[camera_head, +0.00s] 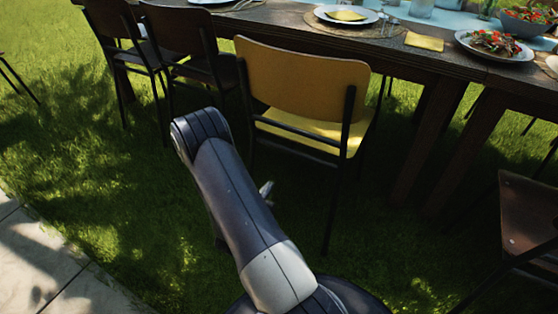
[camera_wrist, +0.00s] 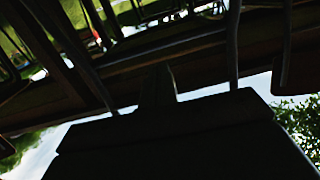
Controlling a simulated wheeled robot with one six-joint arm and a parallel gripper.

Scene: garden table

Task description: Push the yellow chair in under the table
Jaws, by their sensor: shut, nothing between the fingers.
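The yellow chair (camera_head: 300,82) stands upright on the grass in the head view, its back towards me. Its yellow seat (camera_head: 310,132) faces the long dark wooden table (camera_head: 440,62), and the backrest stands out in front of the table edge. My arm rises in front of the chair and hides part of its lower left side. A small pale part of my gripper (camera_head: 267,190) shows beside the arm, low and near the chair's legs. In the wrist view my gripper (camera_wrist: 160,84) is a dark, shut silhouette with nothing visible in it. Whether it touches the chair is hidden.
Brown chairs (camera_head: 180,32) stand left of the yellow one, and another brown chair (camera_head: 528,215) is at the right. Thick table legs (camera_head: 425,140) stand right of the yellow chair. Stone paving (camera_head: 40,265) lies at lower left. Plates and food (camera_head: 494,43) are on the table.

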